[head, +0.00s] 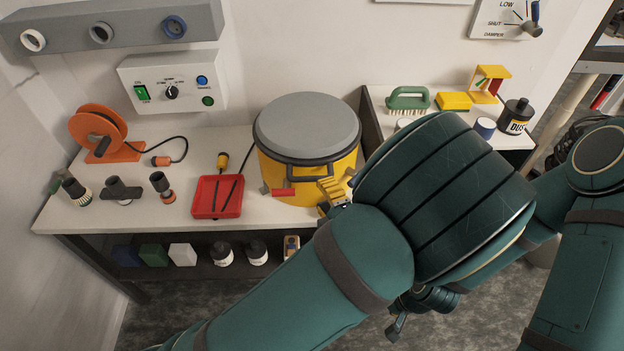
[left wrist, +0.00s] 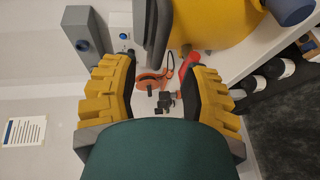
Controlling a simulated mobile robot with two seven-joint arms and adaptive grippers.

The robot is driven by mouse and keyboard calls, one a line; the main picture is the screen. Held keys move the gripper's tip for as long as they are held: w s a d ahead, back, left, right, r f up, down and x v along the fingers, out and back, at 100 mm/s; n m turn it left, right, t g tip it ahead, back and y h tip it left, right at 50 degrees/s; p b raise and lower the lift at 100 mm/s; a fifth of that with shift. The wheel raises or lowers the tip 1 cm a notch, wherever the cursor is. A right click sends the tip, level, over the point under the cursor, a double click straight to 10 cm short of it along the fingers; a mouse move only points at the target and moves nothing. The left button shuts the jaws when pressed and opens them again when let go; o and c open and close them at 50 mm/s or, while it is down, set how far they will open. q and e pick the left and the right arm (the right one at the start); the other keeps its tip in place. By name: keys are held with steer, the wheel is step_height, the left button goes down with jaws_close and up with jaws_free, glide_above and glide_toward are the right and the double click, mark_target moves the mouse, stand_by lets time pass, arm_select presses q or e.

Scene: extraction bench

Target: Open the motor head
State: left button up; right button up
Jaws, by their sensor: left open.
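The motor head (head: 306,125) is a round grey lid on top of a yellow drum (head: 262,170) on the white bench, and it looks closed. A dark handle (head: 303,171) and a red latch (head: 284,192) show on the drum's front. My left gripper (head: 334,190) has yellow fingers and is at the drum's front right, close to the handle; contact cannot be told. In the left wrist view its fingers (left wrist: 158,75) are spread apart. A dark grey part (left wrist: 153,30) and the yellow drum (left wrist: 215,25) show beyond them. My arm hides the drum's lower right.
An orange cable reel (head: 98,130), small attachments and a red tray (head: 217,197) lie left of the drum. A control box (head: 172,82) hangs on the wall. A green brush (head: 407,99), yellow sponge (head: 454,101) and black bottle (head: 515,118) stand right. Bottles sit on the lower shelf.

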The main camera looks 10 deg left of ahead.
mark_target(313, 181)
arm_select(q)
steer(key=x, duration=0.7)
steer(key=shift+w+a+b, duration=0.1)
steer(key=shift+w+b, duration=0.05)
steer(key=shift+b, duration=0.2)
steer(key=shift+o, duration=0.2)
jaws_close()
